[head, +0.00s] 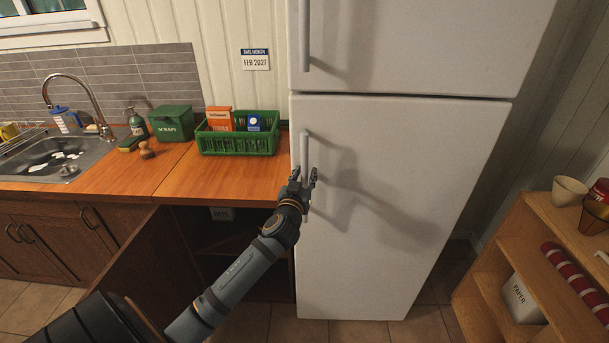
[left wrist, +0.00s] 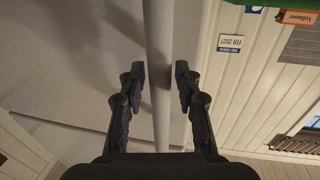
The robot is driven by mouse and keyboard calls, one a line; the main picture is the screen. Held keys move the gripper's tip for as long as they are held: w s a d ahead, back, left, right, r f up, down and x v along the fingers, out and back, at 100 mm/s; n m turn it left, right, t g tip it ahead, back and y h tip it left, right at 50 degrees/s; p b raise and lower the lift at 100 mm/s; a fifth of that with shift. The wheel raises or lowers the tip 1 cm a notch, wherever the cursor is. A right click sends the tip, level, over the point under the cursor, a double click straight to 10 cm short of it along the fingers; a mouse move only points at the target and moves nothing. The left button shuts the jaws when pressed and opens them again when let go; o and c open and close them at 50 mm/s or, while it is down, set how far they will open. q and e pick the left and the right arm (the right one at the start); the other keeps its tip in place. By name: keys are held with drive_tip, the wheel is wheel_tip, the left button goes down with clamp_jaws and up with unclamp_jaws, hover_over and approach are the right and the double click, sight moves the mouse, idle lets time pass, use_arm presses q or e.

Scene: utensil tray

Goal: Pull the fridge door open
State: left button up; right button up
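The white fridge's lower door (head: 400,240) is closed, flush with the body. Its vertical white handle (head: 304,148) runs along the door's left edge. My left gripper (head: 306,174) is at the lower part of this handle. In the left wrist view the handle (left wrist: 157,30) passes between the two dark fingers of my left gripper (left wrist: 160,75). The fingers are open, with a visible gap on each side of the bar. My right gripper is not in view.
The upper fridge door (head: 410,45) is closed too. A wooden counter (head: 190,180) with a green basket (head: 238,146) and a scraps bin (head: 172,124) stands left of the fridge. An open cabinet door (head: 150,260) hangs below. A wooden shelf (head: 510,250) stands at right.

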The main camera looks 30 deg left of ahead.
use_arm(q)
clamp_jaws()
drive_tip(key=shift+f, duration=0.1)
idle(0.4)
